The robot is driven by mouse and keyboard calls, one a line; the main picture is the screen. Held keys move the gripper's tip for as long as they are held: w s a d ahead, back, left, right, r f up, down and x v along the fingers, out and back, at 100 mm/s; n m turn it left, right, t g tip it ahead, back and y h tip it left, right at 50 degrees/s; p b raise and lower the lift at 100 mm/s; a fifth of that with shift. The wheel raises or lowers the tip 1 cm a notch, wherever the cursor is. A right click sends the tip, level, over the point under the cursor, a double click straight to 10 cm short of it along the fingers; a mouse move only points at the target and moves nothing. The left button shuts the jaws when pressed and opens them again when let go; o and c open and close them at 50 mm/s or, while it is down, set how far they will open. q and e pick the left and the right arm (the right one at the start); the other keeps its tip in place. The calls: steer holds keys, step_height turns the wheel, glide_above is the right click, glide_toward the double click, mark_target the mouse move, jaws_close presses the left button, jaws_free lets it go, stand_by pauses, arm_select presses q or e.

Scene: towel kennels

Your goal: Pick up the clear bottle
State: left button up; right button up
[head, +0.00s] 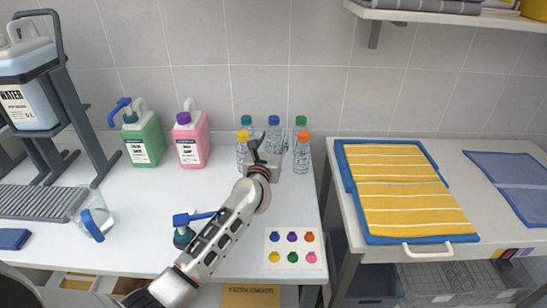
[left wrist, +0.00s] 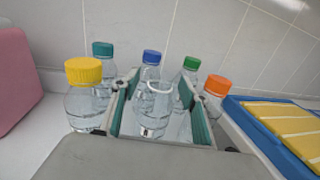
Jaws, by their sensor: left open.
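A clear bottle (left wrist: 155,108) with a pale, see-through top stands between the two fingers of my left gripper (left wrist: 155,112) in the left wrist view. The fingers are open, one on each side of it; I cannot tell whether either touches it. In the head view my left gripper (head: 265,156) reaches in among a cluster of bottles and mostly hides this bottle. Around it stand bottles with yellow (left wrist: 84,72), teal (left wrist: 103,50), blue (left wrist: 151,58), green (left wrist: 191,64) and orange (left wrist: 216,86) caps. My right gripper is not in view.
A pink jug (head: 192,140) and a green jug (head: 142,138) stand left of the bottles. A card with coloured marks (head: 295,249) lies near the front right. A blue tray with a yellow striped towel (head: 405,190) is on the right-hand table, across a gap.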

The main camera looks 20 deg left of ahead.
arm_select(q)
steer(key=shift+w, duration=0.15)
steer(key=c, duration=1.1)
